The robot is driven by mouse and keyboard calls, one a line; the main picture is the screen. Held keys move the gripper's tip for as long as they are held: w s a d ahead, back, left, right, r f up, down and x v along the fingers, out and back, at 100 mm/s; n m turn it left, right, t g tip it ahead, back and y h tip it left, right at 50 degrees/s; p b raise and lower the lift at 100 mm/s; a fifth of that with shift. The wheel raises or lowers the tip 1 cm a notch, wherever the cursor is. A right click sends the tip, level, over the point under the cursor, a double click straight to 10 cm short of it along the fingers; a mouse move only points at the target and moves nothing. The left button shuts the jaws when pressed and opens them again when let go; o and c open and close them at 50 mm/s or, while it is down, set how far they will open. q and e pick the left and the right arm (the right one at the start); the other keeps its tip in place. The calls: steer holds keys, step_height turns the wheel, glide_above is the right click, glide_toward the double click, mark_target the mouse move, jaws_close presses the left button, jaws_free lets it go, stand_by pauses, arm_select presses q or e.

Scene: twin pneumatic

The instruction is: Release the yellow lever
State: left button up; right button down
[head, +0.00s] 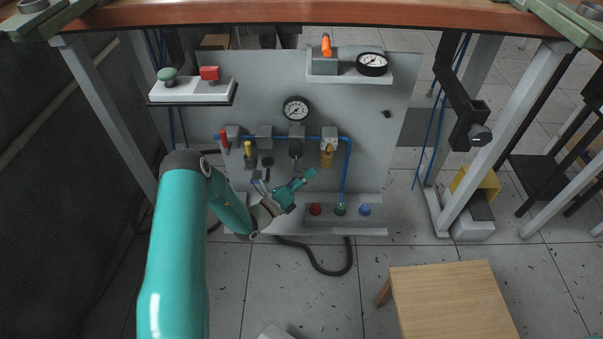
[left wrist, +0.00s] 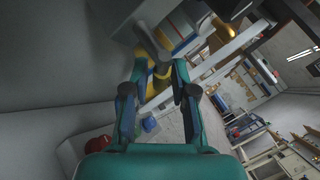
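My right gripper is not in view.
Below sit red (head: 315,209), green (head: 340,209) and blue (head: 365,209) buttons. A red handle (head: 224,141) is left of the lever. A wooden stool (head: 455,295) stands front right; a yellow pedal (head: 475,184) lies right.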

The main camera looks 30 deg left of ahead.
arm_select(q)
steer(key=shift+o, duration=0.6)
steer(key=shift+w, duration=0.1)
steer(key=shift+a, duration=0.1)
steer(key=v, duration=1.2)
